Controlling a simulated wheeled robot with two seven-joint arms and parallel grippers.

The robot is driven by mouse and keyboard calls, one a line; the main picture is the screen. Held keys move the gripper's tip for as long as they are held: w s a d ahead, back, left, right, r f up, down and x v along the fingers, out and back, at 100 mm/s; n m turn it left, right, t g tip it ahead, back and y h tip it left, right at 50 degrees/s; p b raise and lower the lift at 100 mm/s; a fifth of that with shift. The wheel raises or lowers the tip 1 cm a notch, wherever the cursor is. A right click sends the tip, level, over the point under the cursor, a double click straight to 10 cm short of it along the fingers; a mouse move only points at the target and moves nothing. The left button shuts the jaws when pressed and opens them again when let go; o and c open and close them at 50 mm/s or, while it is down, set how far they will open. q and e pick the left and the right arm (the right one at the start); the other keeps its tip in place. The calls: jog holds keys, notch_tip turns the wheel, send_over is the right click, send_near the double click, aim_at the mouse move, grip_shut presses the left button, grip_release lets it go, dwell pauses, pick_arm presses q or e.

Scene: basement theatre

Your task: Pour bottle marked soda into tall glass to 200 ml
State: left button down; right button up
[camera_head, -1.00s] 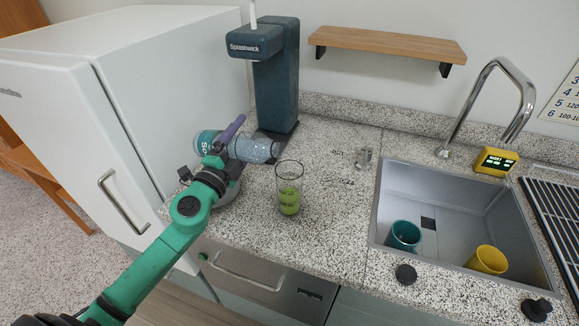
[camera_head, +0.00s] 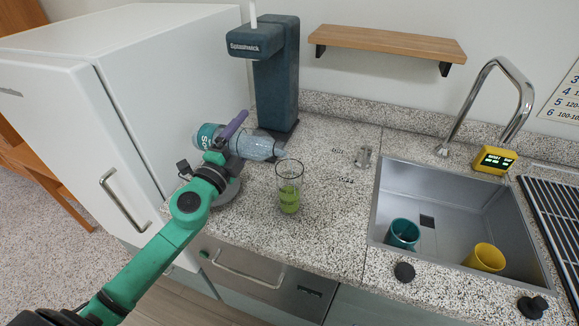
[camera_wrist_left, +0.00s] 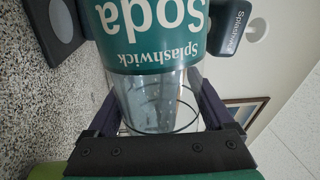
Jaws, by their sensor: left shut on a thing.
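The soda bottle (camera_head: 250,146) is clear with a teal label and lies tilted near horizontal. Its neck points right, close to the rim of the tall glass. My left gripper (camera_head: 232,138) is shut around the bottle above the counter. In the left wrist view the label (camera_wrist_left: 150,35) reads "Splashwick Soda" upside down, between the gripper fingers (camera_wrist_left: 155,115). The tall glass (camera_head: 289,188) stands upright on the counter, with green in its lower part; its markings are too small to read. My right gripper is not in view.
A dark blue Splashwick machine (camera_head: 272,75) stands behind the bottle. The sink (camera_head: 455,215) holds a teal cup (camera_head: 403,234) and a yellow cup (camera_head: 486,258). A white cabinet (camera_head: 150,80) is at left.

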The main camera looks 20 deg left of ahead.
pick_arm(q)
jog(key=shift+r+m+p, duration=0.3)
jog(key=shift+r+m, duration=0.25)
jog(key=shift+m, duration=0.05)
dwell(1.7)
